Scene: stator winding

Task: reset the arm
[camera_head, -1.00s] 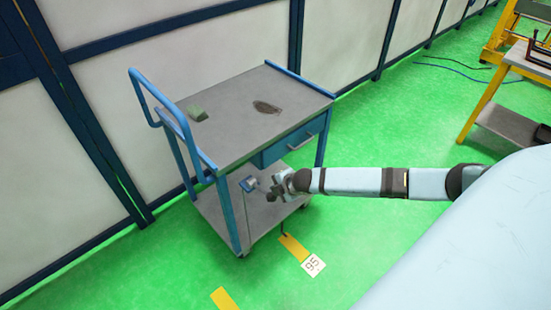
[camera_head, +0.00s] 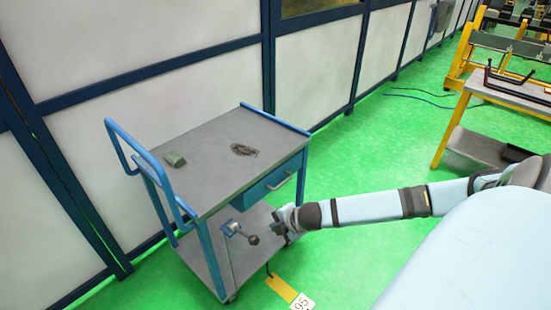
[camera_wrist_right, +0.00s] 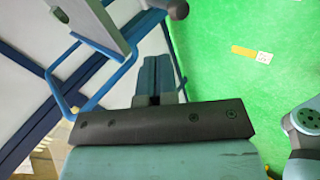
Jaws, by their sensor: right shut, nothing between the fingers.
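My right arm comes in from the right in the head view, and its gripper (camera_head: 279,227) is in front of the cart's lower part, just right of a dark ball-ended handle. In the right wrist view the narrow fingers (camera_wrist_right: 157,72) are together beyond the dark bar of the gripper body, with nothing between them. My left gripper is in neither view.
A blue-framed grey cart (camera_head: 212,152) stands by the panel wall, with a green block (camera_head: 174,159) and a dark patch (camera_head: 243,150) on top. A ball-ended handle (camera_head: 240,233) is at its front. A yellow-legged table (camera_head: 455,125) stands right. Green floor between is open.

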